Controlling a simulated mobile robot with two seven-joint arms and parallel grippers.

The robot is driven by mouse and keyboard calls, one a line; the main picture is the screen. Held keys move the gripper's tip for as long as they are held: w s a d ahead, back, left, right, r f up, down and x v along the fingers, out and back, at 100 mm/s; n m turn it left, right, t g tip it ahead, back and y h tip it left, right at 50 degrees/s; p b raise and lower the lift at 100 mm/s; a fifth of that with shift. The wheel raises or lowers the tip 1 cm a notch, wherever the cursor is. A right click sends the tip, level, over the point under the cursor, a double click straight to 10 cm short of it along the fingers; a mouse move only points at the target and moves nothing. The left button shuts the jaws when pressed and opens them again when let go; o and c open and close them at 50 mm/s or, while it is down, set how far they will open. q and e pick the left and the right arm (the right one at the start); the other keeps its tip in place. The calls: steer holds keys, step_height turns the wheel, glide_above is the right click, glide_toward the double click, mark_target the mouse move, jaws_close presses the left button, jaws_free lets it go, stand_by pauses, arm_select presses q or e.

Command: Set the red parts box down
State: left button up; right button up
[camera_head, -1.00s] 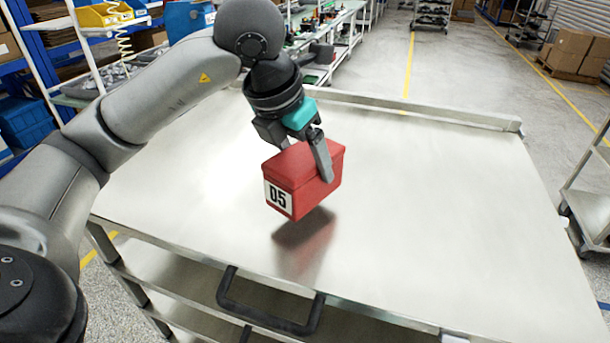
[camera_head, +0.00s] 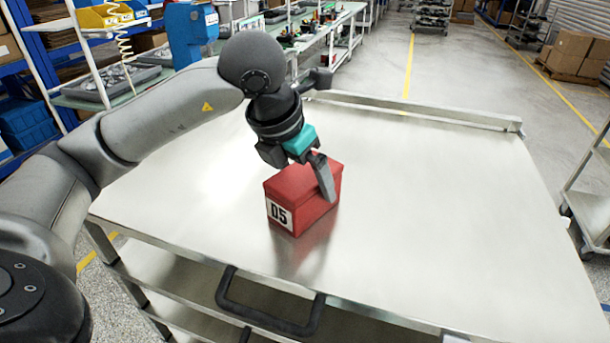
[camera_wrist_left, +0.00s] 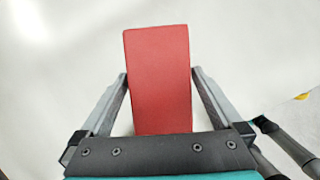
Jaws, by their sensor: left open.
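The red parts box (camera_head: 300,200), with a white label reading 05, stands upright on the metal top of the cart (camera_head: 430,210). My left gripper (camera_head: 305,180) is over the box from above, its fingers open on either side of it. In the left wrist view the red box (camera_wrist_left: 158,75) lies between the two fingers of the gripper (camera_wrist_left: 158,78), close to both. The far finger is hidden behind the box in the head view. My right gripper is not in view.
The cart top is bare around the box, with a raised rim (camera_head: 420,110) at the back and a black handle (camera_head: 268,305) at the front. A workbench with tools (camera_head: 315,30) stands behind, and a shelf cart (camera_head: 590,205) is at the right.

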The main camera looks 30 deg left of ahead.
arm_select(q)
steer(key=p+v, duration=0.1)
steer(key=v, duration=1.1)
